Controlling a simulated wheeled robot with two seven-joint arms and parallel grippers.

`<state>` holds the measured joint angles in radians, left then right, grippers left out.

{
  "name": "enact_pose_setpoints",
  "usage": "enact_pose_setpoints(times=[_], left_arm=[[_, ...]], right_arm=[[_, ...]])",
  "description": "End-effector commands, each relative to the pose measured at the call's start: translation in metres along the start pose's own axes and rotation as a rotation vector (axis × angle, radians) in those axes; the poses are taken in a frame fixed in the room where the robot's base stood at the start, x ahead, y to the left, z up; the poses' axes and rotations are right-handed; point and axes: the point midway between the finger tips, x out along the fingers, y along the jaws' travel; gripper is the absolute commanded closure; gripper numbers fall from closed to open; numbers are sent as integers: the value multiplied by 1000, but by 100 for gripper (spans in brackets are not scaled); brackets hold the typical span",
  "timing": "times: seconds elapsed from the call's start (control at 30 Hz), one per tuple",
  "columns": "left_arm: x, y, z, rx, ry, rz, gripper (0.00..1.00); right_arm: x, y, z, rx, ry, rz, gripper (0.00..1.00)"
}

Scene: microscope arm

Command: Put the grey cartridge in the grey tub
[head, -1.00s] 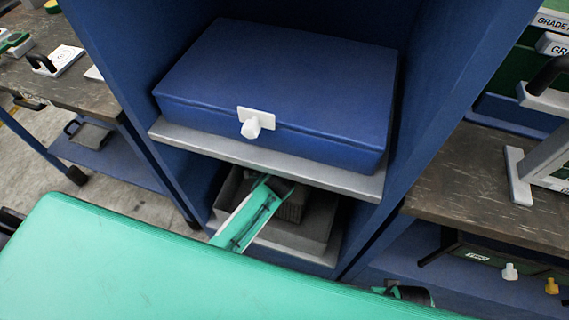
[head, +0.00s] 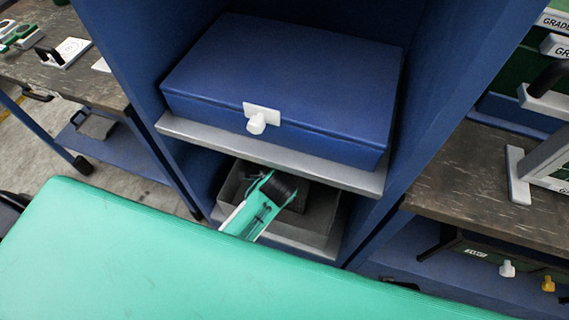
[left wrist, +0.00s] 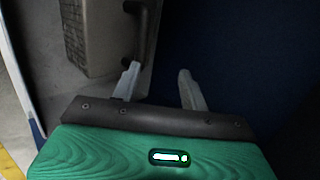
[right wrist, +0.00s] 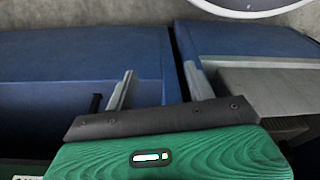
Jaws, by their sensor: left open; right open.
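The grey tub (head: 320,236) stands on the lower shelf of the blue cabinet. A ribbed grey block, which looks like the grey cartridge (head: 300,200), shows within the tub's outline, partly hidden by my left arm. In the left wrist view the cartridge (left wrist: 92,38) has a dark grille and a black handle at top left. My left gripper (left wrist: 160,82) is open and empty, its left fingertip close to the handle's lower end; contact is unclear. In the head view my left arm reaches to the tub. My right gripper (right wrist: 160,82) is open and empty, facing blue panels.
A blue case (head: 285,85) with a white latch sits on the grey shelf (head: 300,162) directly above the tub, leaving a low opening. Blue cabinet walls stand on both sides. Workbenches stand left (head: 45,75) and right (head: 465,185).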

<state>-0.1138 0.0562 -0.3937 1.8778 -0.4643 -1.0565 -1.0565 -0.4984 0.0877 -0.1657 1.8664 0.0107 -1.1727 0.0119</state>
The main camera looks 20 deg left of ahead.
Motion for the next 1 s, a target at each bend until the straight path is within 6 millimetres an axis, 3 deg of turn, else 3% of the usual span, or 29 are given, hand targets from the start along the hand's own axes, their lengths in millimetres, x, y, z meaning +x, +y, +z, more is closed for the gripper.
enact_pose_setpoints(times=[0.2, 0.37, 0.47, 0.57, 0.7, 0.9, 1.0], left_arm=[[-23, 0, 0, 0, 0, -1, 56], [-26, 1, 0, -2, -1, 2, 56], [-23, 13, 3, -49, 1, 30, 56], [-18, 49, 10, -192, 4, 113, 56], [-16, 128, 26, -538, -29, 296, 56], [-31, 234, 48, -1033, -168, 530, 56], [-40, 268, 56, -1202, -241, 600, 56]], right_arm=[[11, 1, 4, -2, -4, 2, 46], [12, 2, 5, -2, -2, 3, 46], [12, 2, 5, -2, -2, 3, 46], [12, 2, 5, -2, -2, 3, 46], [12, 2, 5, -2, -3, 3, 46], [12, 2, 5, -1, -3, 3, 46], [12, 2, 5, -1, -3, 4, 46]])
